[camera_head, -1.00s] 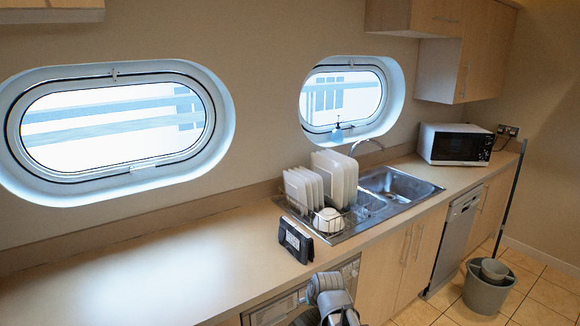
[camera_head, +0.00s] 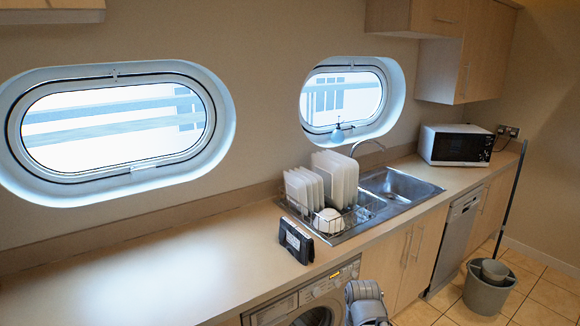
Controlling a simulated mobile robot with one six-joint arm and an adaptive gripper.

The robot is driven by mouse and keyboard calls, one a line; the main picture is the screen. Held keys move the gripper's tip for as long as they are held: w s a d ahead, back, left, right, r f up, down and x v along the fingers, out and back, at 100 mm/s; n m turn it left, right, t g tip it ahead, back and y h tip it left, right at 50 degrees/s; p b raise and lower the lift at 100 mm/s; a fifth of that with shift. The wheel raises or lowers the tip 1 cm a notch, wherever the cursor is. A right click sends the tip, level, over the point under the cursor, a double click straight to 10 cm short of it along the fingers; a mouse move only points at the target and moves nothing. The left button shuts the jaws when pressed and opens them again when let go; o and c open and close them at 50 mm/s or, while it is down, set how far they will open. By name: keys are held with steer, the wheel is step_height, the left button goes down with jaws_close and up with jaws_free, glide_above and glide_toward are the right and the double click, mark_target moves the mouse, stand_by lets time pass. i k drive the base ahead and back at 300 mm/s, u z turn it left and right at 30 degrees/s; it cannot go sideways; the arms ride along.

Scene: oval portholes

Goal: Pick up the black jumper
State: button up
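A small dark object (camera_head: 296,241) with a pale patterned face stands upright on the counter near its front edge, just left of the dish rack. It is the only black item on the near counter, and I cannot tell whether it is the black jumper; no garment shape shows. Part of my arm (camera_head: 366,301) shows at the bottom, in front of the cabinets and below the counter. My gripper's fingers are not visible, and nothing is seen held.
The wooden counter (camera_head: 150,282) is bare on the left. A dish rack (camera_head: 333,224) with white plates and a bowl stands by the steel sink (camera_head: 400,187). A microwave (camera_head: 456,145) sits farther right. A washing machine (camera_head: 310,303) is under the counter; a grey bucket (camera_head: 486,294) stands on the floor.

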mark_target(300, 245)
steer(key=u, duration=1.05)
steer(key=i, duration=0.95)
steer(key=z, duration=1.05)
